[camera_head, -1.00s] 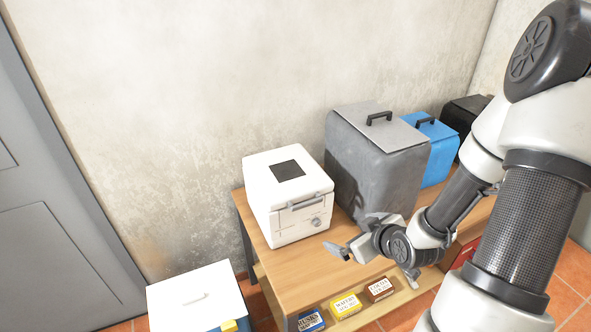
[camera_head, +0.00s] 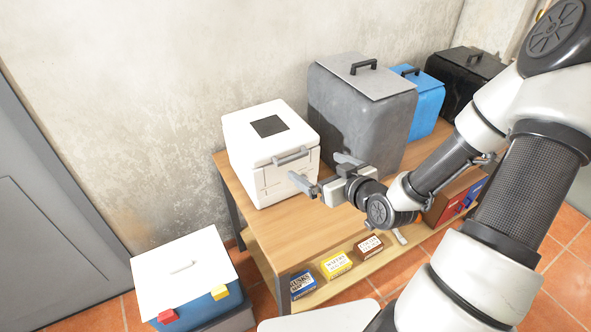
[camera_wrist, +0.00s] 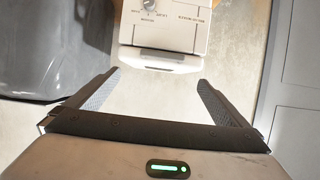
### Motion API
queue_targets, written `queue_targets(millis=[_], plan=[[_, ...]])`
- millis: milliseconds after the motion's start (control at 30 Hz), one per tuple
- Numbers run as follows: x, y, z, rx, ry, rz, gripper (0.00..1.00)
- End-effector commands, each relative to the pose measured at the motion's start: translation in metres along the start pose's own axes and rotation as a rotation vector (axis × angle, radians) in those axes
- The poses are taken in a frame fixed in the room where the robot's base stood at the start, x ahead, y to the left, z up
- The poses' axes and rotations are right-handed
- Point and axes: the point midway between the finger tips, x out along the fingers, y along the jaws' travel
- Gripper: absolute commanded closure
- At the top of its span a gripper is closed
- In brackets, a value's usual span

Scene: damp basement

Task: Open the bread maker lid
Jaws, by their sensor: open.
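The bread maker (camera_head: 258,185) is a white box on the wooden table, with a dark window (camera_head: 268,126) in its top. Its lid looks shut. A grey bar handle (camera_head: 291,159) runs along the upper front edge. My gripper (camera_head: 326,172) is open and empty, in front of the bread maker and just to the right of and below the handle; I see no contact. In the wrist view, the bread maker's front (camera_wrist: 175,25) with its dial (camera_wrist: 150,5) and the handle (camera_wrist: 158,62) show beyond the fingertips. In the head view, my gripper seems to hide the dial.
A tall grey bin (camera_head: 362,115) stands close to the right of the bread maker. Blue (camera_head: 427,100) and black (camera_head: 470,70) bins stand farther right. Small boxes (camera_head: 336,264) lie on the lower shelf. A white-lidded blue container (camera_head: 185,270) is at the lower left. The tabletop's front (camera_head: 300,235) is clear.

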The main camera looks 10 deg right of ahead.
Motion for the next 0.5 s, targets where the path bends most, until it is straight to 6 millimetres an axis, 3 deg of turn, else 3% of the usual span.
queue_targets(millis=[33, 267, 500], plan=[[0.005, 0.000, 0.008, -0.007, 0.002, 0.001, 0.00], [0.013, -0.004, 0.013, -0.011, -0.011, 0.005, 0.00], [0.068, -0.005, 0.011, -0.006, -0.009, 0.000, 0.00]])
